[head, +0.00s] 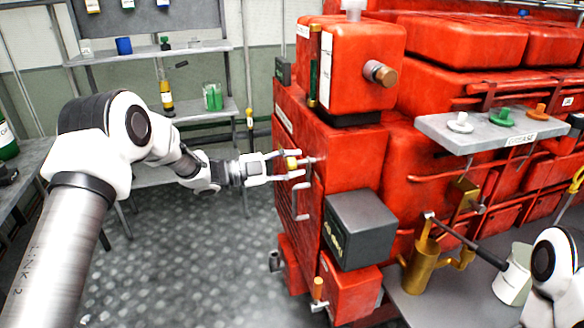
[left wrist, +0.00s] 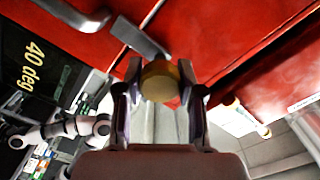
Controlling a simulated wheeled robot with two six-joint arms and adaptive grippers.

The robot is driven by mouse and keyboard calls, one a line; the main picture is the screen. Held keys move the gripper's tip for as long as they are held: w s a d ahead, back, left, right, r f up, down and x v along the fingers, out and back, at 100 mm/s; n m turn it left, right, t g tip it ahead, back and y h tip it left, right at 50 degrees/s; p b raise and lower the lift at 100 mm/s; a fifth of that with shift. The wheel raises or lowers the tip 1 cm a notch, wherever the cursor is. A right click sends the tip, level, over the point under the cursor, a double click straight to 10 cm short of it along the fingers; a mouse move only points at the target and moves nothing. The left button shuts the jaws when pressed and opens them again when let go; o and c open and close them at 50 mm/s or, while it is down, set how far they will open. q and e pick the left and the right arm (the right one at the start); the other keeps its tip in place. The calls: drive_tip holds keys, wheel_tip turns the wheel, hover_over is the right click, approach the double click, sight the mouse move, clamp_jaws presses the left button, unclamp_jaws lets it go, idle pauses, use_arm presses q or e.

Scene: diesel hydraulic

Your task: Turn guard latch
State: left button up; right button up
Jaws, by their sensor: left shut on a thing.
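The guard latch has a round brass-yellow knob (head: 291,163), which also shows in the left wrist view (left wrist: 160,82). A flat grey lever (left wrist: 138,38) runs beside the knob against the red machine (head: 345,155). My left gripper (head: 295,166) reaches the machine's left face and is shut on the latch knob. In the left wrist view the two fingers stand on either side of the knob. The lever's pivot cannot be made out clearly. Only a white link of my right arm shows at the lower right of the head view; its gripper is out of the picture.
A grey handle bar (head: 295,202) sits on the red face just below my left gripper. A dark box (head: 360,229) juts from the machine's front. A brass oil can (head: 422,262) stands on the bench at right. The floor (head: 185,255) at left is clear.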

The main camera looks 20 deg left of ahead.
idle(0.4)
use_arm(q)
drive_tip(key=o, duration=1.2)
drive_tip(key=shift+c, duration=0.2)
drive_tip(key=v, duration=1.2)
